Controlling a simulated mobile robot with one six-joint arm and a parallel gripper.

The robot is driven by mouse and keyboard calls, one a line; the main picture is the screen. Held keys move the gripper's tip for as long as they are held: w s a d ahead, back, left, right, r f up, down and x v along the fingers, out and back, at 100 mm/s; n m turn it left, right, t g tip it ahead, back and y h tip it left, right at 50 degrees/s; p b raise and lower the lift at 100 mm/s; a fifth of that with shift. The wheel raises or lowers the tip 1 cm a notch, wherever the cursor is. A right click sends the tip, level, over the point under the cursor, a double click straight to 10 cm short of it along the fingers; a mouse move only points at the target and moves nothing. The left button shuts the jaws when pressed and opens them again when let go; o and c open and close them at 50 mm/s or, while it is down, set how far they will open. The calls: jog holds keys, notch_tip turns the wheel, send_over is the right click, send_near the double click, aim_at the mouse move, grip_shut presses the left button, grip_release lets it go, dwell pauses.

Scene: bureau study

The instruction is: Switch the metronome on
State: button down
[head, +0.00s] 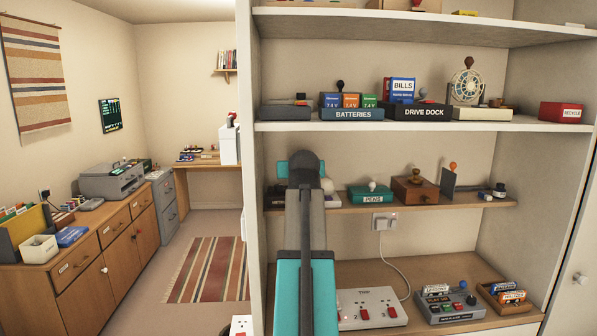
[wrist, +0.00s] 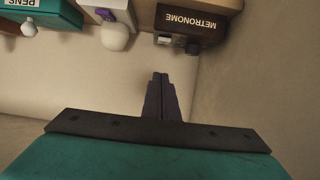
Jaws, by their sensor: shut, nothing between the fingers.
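The metronome (wrist: 186,20) is a dark brown box with a pale METRONOME label, upside down at the top of the wrist view. A small dark knob or switch (wrist: 192,47) and a light patch sit at its label edge; its setting is too small to tell. My gripper (wrist: 160,76) is shut and empty, apart from the metronome, with its tips just below it in the picture. In the head view my arm hides my fingertips and most of that shelf spot; a dark edge (head: 274,201) left of the arm may be the metronome.
A white rounded object (wrist: 115,38) stands beside the metronome, then the teal PENS box (wrist: 50,12). The PENS box (head: 371,195) and a brown box (head: 414,190) share the middle shelf (head: 460,201). The batteries tray (head: 345,114) is on the shelf above.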

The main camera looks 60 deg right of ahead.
jog(key=p+x, duration=0.1)
jog(key=x, duration=0.3)
jog(key=shift+w+d, duration=0.1)
jog(key=shift+d, duration=0.05)
jog(key=shift+f+p, duration=0.95)
jog(key=shift+f, duration=1.1)
jog(key=shift+a, duration=0.2)
